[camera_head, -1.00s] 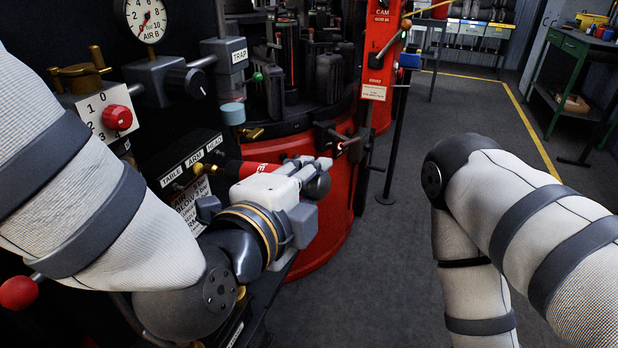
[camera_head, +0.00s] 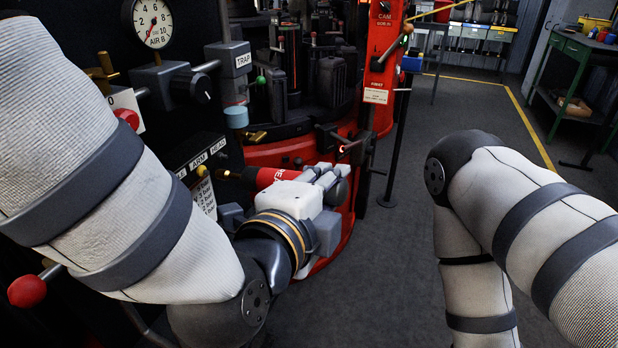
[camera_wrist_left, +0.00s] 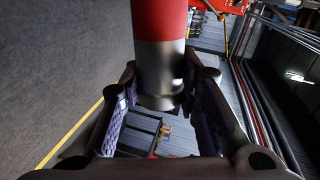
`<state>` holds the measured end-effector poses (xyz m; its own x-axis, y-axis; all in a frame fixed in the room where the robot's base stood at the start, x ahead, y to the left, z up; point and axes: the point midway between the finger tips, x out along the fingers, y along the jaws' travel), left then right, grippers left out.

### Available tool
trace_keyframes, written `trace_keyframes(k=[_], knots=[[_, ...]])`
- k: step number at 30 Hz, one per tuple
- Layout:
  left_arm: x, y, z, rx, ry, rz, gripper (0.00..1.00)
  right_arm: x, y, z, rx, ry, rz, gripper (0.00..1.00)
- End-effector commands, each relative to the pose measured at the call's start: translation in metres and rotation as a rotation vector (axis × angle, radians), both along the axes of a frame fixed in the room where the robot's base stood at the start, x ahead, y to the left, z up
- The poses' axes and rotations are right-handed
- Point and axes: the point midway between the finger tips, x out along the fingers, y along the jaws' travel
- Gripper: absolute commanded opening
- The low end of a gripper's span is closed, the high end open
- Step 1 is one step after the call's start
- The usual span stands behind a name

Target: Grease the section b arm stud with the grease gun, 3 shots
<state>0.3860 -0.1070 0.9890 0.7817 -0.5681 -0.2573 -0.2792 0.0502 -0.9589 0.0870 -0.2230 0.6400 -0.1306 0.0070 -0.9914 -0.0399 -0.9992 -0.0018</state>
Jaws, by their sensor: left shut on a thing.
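My left gripper (camera_head: 328,177) is shut on the grease gun (camera_head: 268,177), a red cylinder with lettering and a brass nozzle at its left end. The nozzle points left at the black panel with the ARM and HEAD labels (camera_head: 209,150). A yellow-brass stud (camera_head: 202,172) sits below the ARM label, just left of the nozzle tip; contact cannot be told. In the left wrist view the gun's red body and silver end (camera_wrist_left: 160,75) lie between the fingers. My right arm shows, but its gripper is not in view. Any section marking on this panel is not readable.
A pressure gauge (camera_head: 153,22), a TRAP unit (camera_head: 229,60) and a red knob (camera_head: 27,291) are near my left arm. The red round machine base (camera_head: 290,151) is behind the gun. A red column (camera_head: 383,45) stands beyond it. The floor at centre right is clear.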

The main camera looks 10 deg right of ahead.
Motion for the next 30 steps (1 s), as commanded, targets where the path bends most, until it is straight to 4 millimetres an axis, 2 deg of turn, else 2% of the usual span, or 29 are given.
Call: trace_keyframes(k=[1, 15, 30], knots=[[-0.003, -0.005, 0.004, 0.0, -0.011, 0.0, 0.02, 0.003, 0.0, 0.003, 0.0, -0.011, 0.0, 0.4], [-0.028, -0.042, 0.002, -0.001, -0.006, -0.001, 0.02, 0.002, 0.0, 0.002, 0.0, -0.008, 0.0, 0.4], [-0.03, -0.044, 0.002, -0.002, -0.005, 0.0, 0.02, 0.002, 0.0, 0.002, 0.0, -0.008, 0.0, 0.4]])
